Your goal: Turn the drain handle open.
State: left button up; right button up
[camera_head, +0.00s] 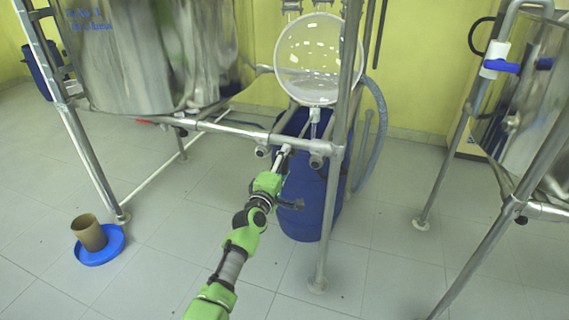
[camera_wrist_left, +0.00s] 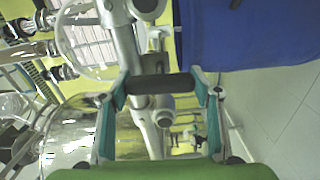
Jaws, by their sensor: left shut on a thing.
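My left gripper (camera_head: 284,154) reaches up from the bottom of the head view to the steel frame in front of the blue barrel. In the left wrist view its two teal fingers (camera_wrist_left: 160,90) stand on either side of a dark bar, the drain handle (camera_wrist_left: 163,83), and are shut on it. The handle lies across the grey pipework, level in that picture. In the head view the gripper hides the handle. The round glass vessel (camera_head: 318,62) hangs above, with its outlet pointing down toward the barrel. My right gripper is in neither view.
The blue barrel (camera_head: 318,205) stands behind and right of the gripper. A steel frame rail (camera_head: 225,129) runs close by, with a leg (camera_head: 330,215) at right. A brown cup (camera_head: 88,233) stands on a blue dish (camera_head: 107,251) at left. Much of the floor is clear.

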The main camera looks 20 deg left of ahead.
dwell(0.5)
pick_arm(q)
jog(key=o, duration=1.1)
jog(key=shift+s, duration=0.45)
jog(key=s, duration=1.1)
jog(key=shift+a, duration=0.25)
jog(key=shift+s, duration=0.1)
